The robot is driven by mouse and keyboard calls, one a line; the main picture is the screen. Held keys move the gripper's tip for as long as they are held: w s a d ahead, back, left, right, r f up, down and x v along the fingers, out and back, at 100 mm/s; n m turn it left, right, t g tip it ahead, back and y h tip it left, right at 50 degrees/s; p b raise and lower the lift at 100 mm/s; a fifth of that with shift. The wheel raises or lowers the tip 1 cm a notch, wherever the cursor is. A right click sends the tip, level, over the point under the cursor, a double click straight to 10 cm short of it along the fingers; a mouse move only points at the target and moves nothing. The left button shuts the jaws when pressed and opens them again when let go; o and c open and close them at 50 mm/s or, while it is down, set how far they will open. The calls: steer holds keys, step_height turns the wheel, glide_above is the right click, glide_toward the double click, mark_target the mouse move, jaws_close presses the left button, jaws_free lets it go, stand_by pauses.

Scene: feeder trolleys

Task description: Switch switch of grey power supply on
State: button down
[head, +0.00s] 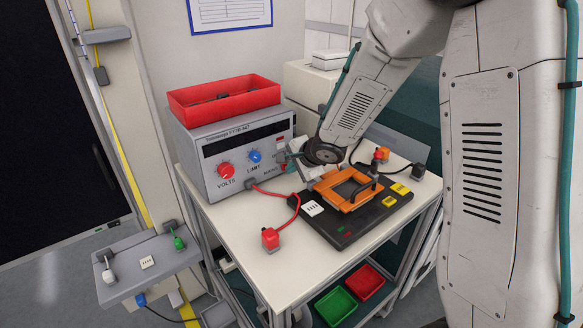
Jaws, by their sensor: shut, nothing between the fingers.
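The grey power supply (208,181) stands at the back left of the white trolley top. Its front has a dark display (247,138), a red knob (226,170) marked VOLTS and a blue knob (255,156) marked LIMIT. My gripper (287,157) is shut and empty at the right end of the front panel, close to it. Whether it touches the panel I cannot tell. A small red part (280,139) shows just above my gripper. The switch itself I cannot make out clearly; my gripper and wrist cover part of that corner.
A red tray (226,103) sits on top of the power supply. A red lead (278,194) runs from its front to a red plug (270,238). A black board (340,232) with an orange frame (328,187) lies right of it.

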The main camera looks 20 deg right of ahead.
steer(key=shift+w, duration=0.15)
steer(key=shift+w+a, duration=0.1)
steer(key=shift+w, duration=0.05)
stand_by(0.5)
steer(key=shift+w+r, duration=0.1)
steer(key=shift+r, duration=0.7)
steer(key=shift+s, duration=0.55)
steer(key=s, duration=0.2)
steer(key=s+d, duration=0.1)
steer(key=shift+s+r, duration=0.1)
steer(key=shift+r, duration=0.2)
steer(key=v, duration=0.9)
steer(key=shift+s+d+r, duration=0.2)
steer(key=shift+d, duration=0.05)
